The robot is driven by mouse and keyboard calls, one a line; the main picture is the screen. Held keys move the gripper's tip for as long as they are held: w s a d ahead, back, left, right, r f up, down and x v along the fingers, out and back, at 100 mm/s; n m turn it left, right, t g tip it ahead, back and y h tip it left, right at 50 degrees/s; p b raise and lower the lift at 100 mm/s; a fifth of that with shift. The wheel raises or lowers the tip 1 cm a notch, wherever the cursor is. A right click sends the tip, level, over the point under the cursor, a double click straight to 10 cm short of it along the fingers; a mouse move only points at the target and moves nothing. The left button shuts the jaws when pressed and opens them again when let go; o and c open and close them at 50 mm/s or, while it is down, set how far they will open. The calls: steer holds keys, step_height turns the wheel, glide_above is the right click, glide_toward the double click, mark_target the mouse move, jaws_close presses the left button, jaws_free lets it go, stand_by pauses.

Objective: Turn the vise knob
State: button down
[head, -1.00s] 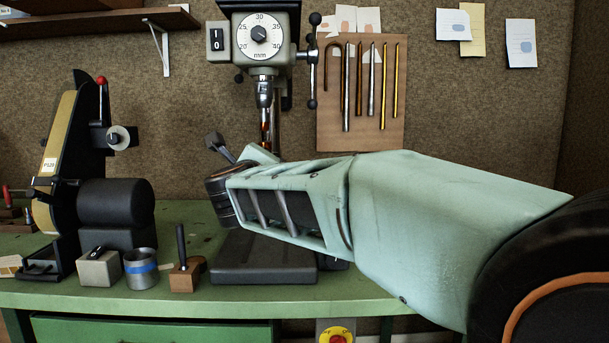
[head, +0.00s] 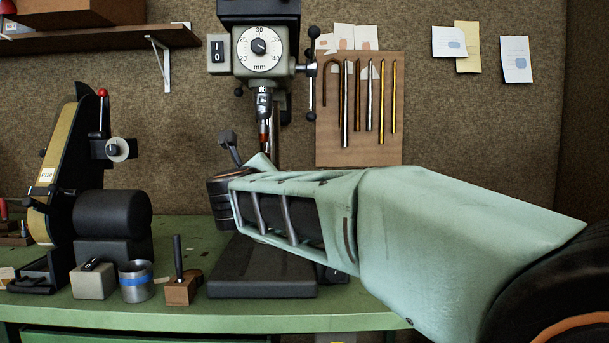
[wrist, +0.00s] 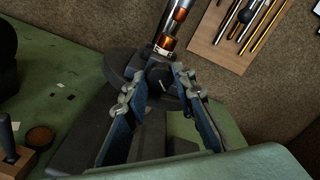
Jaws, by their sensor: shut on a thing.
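In the wrist view, the vise knob (wrist: 158,74) is a small dark round piece with a pale mark on its face. My gripper (wrist: 162,84) has its two fingers on either side of it, shut on the knob. A dark grey body, seemingly the vise, lies around and behind the knob, partly hidden by the fingers. In the head view, my wrist and arm cover the knob, the vise and the fingertips.
The drill press (head: 259,45) stands above, its copper-coloured lower end (wrist: 172,28) close behind the knob. Its dark base (head: 262,272) rests on the green bench (head: 190,318). A belt sander (head: 110,215), a grey block, a metal cup (head: 136,286) and a wooden block (head: 180,290) stand left.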

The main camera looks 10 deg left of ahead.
steer(key=c, duration=1.6)
jaws_free()
steer(key=shift+r, duration=0.1)
step_height(320, 180, up, 10)
